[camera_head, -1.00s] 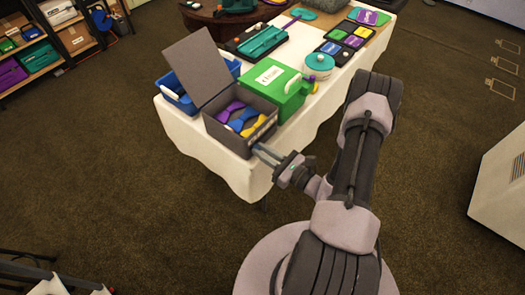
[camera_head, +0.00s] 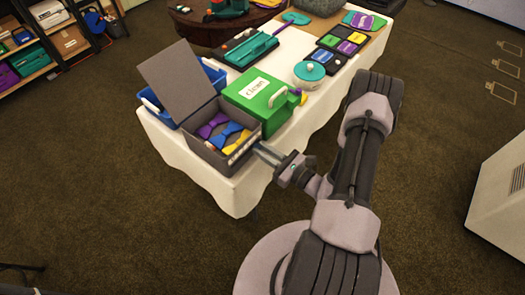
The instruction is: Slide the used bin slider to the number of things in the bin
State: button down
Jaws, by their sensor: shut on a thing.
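The used bin is a grey box (camera_head: 207,155) with its lid (camera_head: 178,80) tipped up, on the near end of the white table. Purple (camera_head: 212,124), blue (camera_head: 227,134) and yellow (camera_head: 241,142) bow-shaped things lie in it, partly hidden by its walls. A pale strip (camera_head: 233,156) runs along its front side facing my arm. My gripper (camera_head: 262,150) is at the right end of that front side, its fingers shut on the slider there. The slider itself is too small to make out, and its number cannot be read.
A green box labelled "clean" (camera_head: 257,94) stands right behind the grey bin. A blue container (camera_head: 211,73) is behind the lid. A teal-lidded pot (camera_head: 308,77) and trays stand farther along the white table (camera_head: 187,173).

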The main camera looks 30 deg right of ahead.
jog(key=shift+d, duration=0.2)
jog(key=shift+a, duration=0.35)
jog(key=c, duration=1.4)
grip_release()
jog(key=shift+o, duration=0.2)
jog(key=shift+s, duration=0.1)
jog(key=p+v, duration=0.4)
jog(key=v, duration=1.3)
jog(key=shift+s, duration=0.2)
